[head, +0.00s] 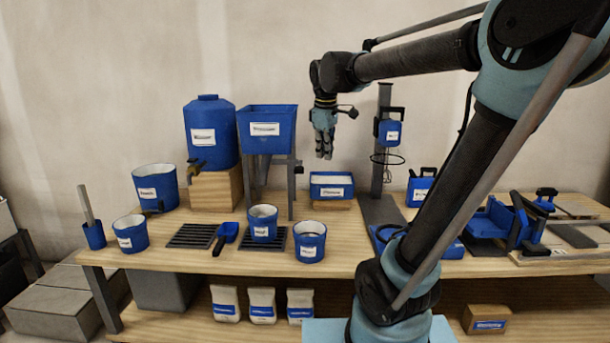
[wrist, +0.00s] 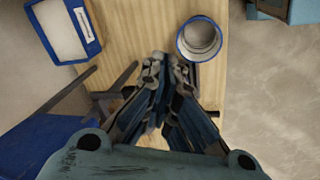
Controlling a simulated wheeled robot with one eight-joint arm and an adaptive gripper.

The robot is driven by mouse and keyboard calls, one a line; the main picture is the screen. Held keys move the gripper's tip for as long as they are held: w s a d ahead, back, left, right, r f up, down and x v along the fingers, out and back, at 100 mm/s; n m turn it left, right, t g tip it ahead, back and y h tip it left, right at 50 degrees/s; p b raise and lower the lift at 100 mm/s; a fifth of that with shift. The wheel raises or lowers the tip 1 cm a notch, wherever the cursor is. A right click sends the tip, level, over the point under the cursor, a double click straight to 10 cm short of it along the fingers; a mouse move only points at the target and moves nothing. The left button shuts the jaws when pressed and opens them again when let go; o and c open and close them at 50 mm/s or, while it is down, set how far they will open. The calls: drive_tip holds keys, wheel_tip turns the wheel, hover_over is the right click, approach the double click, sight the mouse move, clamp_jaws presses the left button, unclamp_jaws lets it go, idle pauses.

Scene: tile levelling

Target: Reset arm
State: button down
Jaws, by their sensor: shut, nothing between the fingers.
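My gripper (head: 324,155) hangs fingers down in the air above the back half of the workbench (head: 170,260), right of the blue hopper (head: 268,128). It is shut and empty, touching nothing. My arm reaches in from the right, bent high over the bench. In the wrist view the gripper (wrist: 168,68) points at the bench, with the fingertips close together. A round blue-rimmed bucket (wrist: 201,40) is just beyond the fingers to the right. A blue tray with pale contents (wrist: 93,40) is at the upper left.
A blue tank (head: 210,125) stands left of the hopper. A mixer stand (head: 383,150) rises close to the right of my gripper. Labelled buckets (head: 310,252), a blue scoop (head: 227,235) and black grates (head: 192,236) sit along the front. Bags (head: 262,305) are on the lower shelf.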

drive_tip(key=s+d+f+m, duration=0.6)
drive_tip(key=s+f, duration=0.5)
drive_tip(key=s+d+f+m, duration=0.6)
drive_tip(key=s+d+f, duration=0.1)
drive_tip(key=s+f, duration=0.4)
drive_tip(key=shift+f+m+g, duration=0.3)
drive_tip(key=shift+f, duration=0.3)
drive_tip(key=shift+w+f, duration=0.2)
drive_tip(key=shift+w, duration=0.25)
